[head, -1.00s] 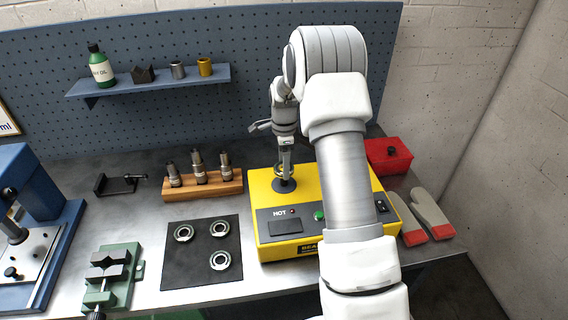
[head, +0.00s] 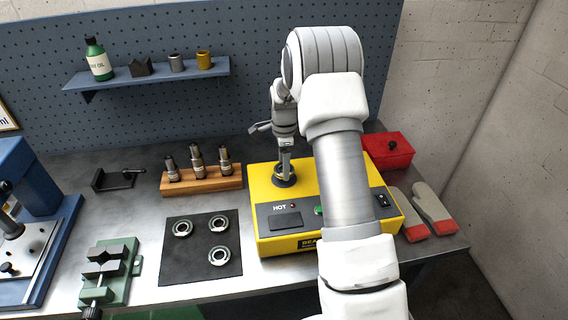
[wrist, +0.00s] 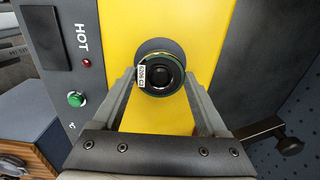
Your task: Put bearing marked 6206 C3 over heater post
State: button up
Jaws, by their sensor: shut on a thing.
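The bearing (wrist: 142,76), a dark ring with a white label that appears to read 6206 C3, is between the fingers of my gripper (wrist: 160,82) in the wrist view. My gripper (head: 284,172) is shut on it at the heater post. The post's dark round base (wrist: 158,47) shows behind the bearing, on the yellow heater (head: 262,208). The bearing's bore lines up with the post and looks dark inside. I cannot tell how far down the post it sits. In the head view the fingers largely hide the bearing and post.
Several bearings (head: 219,256) lie on a black mat (head: 185,270) left of the heater. A wooden block (head: 203,187) with spindles stands behind the mat. A red box (head: 388,151) and gloves (head: 433,209) are right of the heater. A green vise (head: 110,270) is at front left.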

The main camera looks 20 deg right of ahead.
jog(key=shift+f+b, duration=0.8)
jog(key=shift+f, duration=0.55)
jog(key=o, duration=1.2)
jog(key=shift+c, duration=0.2)
jog(key=shift+r+p, duration=2.5)
jog(key=shift+r, duration=2.05)
